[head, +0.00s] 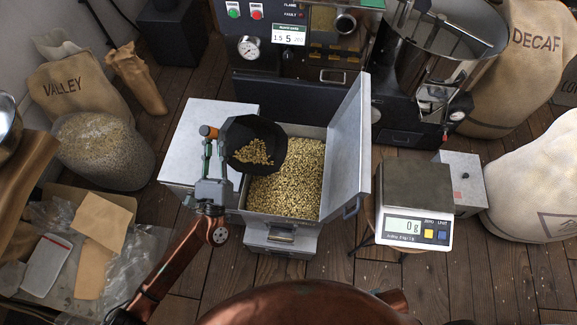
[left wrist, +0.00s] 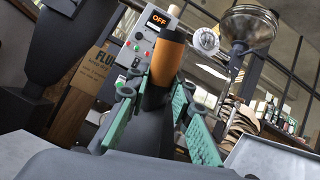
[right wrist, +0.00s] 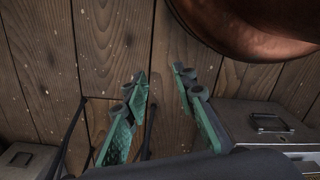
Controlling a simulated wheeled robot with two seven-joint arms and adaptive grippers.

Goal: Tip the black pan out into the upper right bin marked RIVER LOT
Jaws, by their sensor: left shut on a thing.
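The black pan (head: 270,133) hangs over the upper left part of an open bin (head: 333,170). Pale beans (head: 252,153) lie in the pan. My left gripper (head: 212,146) is shut on the pan's handle, whose orange end (head: 208,131) shows beyond the fingers. In the left wrist view the orange handle (left wrist: 168,58) stands between the green fingers. The bin below is full of pale beans (head: 290,185), and its lid (head: 350,140) stands open on the right. No RIVER LOT label is readable. My right gripper (right wrist: 162,88) is open and empty above the plank floor.
A closed grey lid (head: 205,120) lies left of the open bin. A scale (head: 418,205) reading 0 g stands to the right. The roaster (head: 300,75) is behind. Sacks stand at both sides, including VALLEY (head: 80,92) and DECAF (head: 535,60).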

